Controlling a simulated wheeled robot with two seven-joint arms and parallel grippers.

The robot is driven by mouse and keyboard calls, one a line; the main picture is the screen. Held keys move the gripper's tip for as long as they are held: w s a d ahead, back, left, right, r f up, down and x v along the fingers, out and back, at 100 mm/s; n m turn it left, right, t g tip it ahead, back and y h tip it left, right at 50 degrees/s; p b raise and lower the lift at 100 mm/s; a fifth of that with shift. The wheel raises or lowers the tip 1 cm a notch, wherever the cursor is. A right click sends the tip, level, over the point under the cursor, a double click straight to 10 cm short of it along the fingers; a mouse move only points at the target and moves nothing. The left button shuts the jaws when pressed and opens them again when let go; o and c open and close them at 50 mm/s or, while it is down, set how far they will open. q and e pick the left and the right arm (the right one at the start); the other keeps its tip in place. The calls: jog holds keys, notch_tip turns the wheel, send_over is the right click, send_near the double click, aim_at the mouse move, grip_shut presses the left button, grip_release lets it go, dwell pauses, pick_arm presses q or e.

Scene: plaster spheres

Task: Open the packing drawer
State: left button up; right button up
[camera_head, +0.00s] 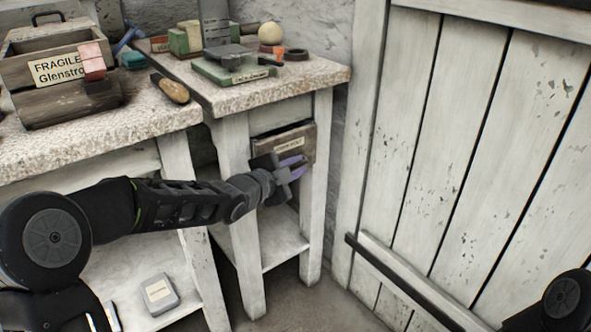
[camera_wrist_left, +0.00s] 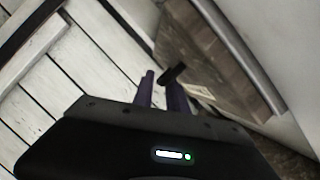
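The packing drawer (camera_head: 297,134) has a worn wooden front with a pale label, under the top of the small table. It looks shut or nearly so. My left gripper (camera_head: 296,168) is at the lower part of the drawer front, its purple fingers spread apart. In the left wrist view the gripper (camera_wrist_left: 162,92) points at the drawer front (camera_wrist_left: 205,50). A dark handle (camera_wrist_left: 172,73) shows by the fingertips, with a gap to the left finger. I see no firm grip on it. My right gripper is out of view.
The small table (camera_head: 325,76) carries a green scale (camera_head: 235,72), a pale sphere (camera_head: 270,33) and an orange ring. A bench with a wooden crate (camera_head: 62,106) stands at left. A plank door (camera_head: 450,130) stands close on the right. A lower shelf (camera_head: 285,240) lies beneath the drawer.

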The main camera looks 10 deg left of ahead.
pick_arm(q)
jog(key=shift+c, duration=0.2)
grip_shut()
dwell(1.2)
